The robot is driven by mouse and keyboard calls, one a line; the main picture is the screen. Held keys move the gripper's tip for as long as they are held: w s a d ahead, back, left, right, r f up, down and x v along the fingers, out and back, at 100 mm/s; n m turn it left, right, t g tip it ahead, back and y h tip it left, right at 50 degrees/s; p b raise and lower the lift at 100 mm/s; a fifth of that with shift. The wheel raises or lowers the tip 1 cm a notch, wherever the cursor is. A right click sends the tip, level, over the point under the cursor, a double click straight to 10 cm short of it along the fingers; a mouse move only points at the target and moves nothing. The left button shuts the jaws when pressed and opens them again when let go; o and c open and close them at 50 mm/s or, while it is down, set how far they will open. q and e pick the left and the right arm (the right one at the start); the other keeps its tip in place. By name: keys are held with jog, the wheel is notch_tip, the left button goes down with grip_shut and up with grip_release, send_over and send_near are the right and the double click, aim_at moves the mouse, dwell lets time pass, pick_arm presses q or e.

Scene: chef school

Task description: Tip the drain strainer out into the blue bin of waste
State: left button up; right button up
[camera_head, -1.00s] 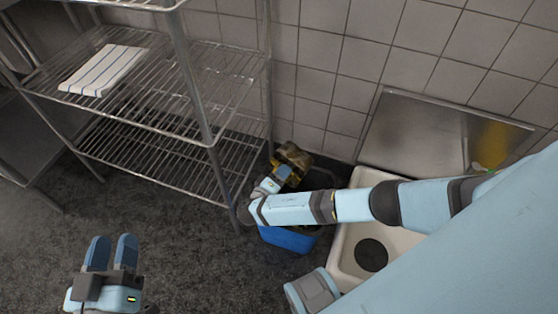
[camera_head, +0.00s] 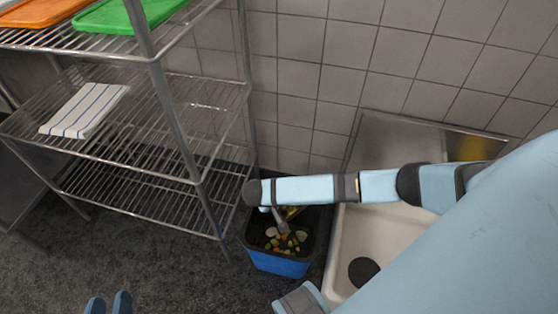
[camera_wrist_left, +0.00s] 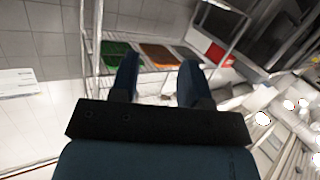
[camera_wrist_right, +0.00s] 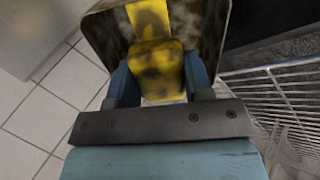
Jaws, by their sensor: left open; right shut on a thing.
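The blue bin (camera_head: 282,266) stands on the floor between the shelf rack and the sink, with mixed food scraps inside its black-rimmed opening. My right arm reaches over it from the right. My right gripper (camera_head: 281,222) points down at the bin mouth, partly hidden under my wrist. In the right wrist view it (camera_wrist_right: 158,85) is shut on the yellow handle of the drain strainer (camera_wrist_right: 205,28), whose body is dirty and brownish. In the head view the strainer is mostly hidden by my arm. My left gripper (camera_head: 108,305) is open and empty at the bottom left.
A wire shelf rack (camera_head: 185,125) stands close left of the bin, holding a striped cloth (camera_head: 85,110), a green tray (camera_head: 130,14) and an orange tray (camera_head: 45,11). A white floor sink (camera_head: 392,235) with a dark drain hole is right of the bin. Tiled wall behind.

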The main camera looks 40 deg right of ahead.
jog(key=y+p, duration=0.1)
jog(key=d+r+y+p, duration=0.1)
jog(key=p, duration=0.1)
jog(key=shift+w+d+r+g+y, duration=0.1)
jog(key=shift+g+y, duration=0.2)
jog(key=shift+d+r+y+p, duration=0.15)
jog(key=shift+d+y+p, duration=0.1)
jog(key=shift+y+p, duration=0.4)
pick_arm(q)
jog(key=a+f+g, duration=0.1)
jog(key=s+a+f+y, duration=0.1)
jog(key=s+f+g+y, duration=0.1)
jog(key=f, duration=0.1)
jog(key=shift+a+g+p, duration=0.3)
jog(key=shift+a+p, duration=0.05)
jog(key=shift+a, duration=0.05)
pick_arm(e)
jog(key=y, duration=0.3)
jog(key=shift+w+d+f+g, duration=0.2)
jog(key=shift+d+g, duration=0.2)
